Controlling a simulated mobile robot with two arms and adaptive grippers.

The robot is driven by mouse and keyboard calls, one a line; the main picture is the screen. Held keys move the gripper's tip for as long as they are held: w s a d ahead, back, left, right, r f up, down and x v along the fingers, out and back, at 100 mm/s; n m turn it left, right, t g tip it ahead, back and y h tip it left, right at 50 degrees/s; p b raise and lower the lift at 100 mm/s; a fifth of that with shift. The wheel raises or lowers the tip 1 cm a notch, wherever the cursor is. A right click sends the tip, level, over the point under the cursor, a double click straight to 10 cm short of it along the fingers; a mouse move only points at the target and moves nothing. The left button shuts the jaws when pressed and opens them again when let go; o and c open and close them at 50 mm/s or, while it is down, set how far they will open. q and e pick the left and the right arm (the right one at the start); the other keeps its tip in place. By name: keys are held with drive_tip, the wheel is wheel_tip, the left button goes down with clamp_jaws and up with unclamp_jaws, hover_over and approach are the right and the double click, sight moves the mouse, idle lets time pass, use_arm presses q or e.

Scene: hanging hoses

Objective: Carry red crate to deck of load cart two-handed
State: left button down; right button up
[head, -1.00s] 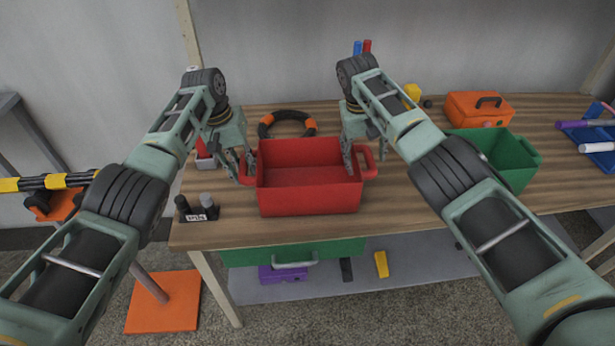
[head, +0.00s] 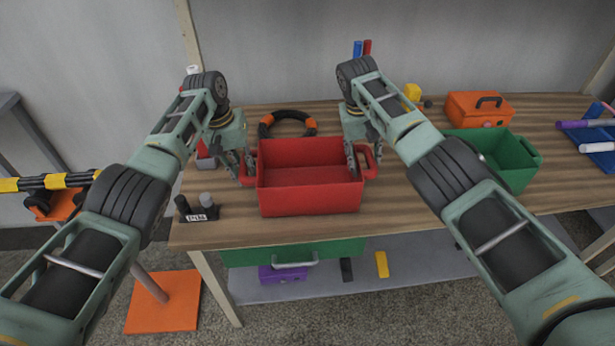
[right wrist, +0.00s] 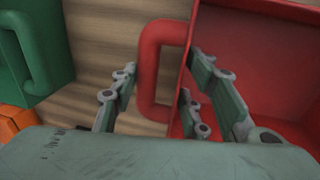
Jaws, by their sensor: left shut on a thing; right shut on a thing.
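The red crate (head: 310,200) sits upright on the wooden workbench, its inside empty as far as it shows. My left gripper (head: 241,166) is shut on the handle at its left end. My right gripper (head: 364,156) is shut on the right handle; in the right wrist view the red handle (right wrist: 150,68) lies between the fingers (right wrist: 165,90), beside the crate wall (right wrist: 250,50). I cannot clearly identify the load cart; an orange piece (head: 66,206) with a yellow and black bar (head: 50,182) at the far left may be part of it.
A green bin (head: 515,175) and an orange toolbox (head: 480,108) stand to the right on the workbench (head: 400,205). A black-orange ring (head: 288,118) lies behind the crate, and a small black holder (head: 200,214) is at front left. An orange floor plate (head: 163,302) lies below.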

use_arm(q)
drive_tip(key=shift+a, duration=0.15)
use_arm(e)
drive_tip(key=shift+d, duration=0.2)
drive_tip(key=shift+c, duration=0.7)
use_arm(q)
drive_tip(key=shift+r, duration=0.25)
use_arm(e)
drive_tip(key=shift+d+r, duration=0.1)
drive_tip(key=shift+r, duration=0.1)
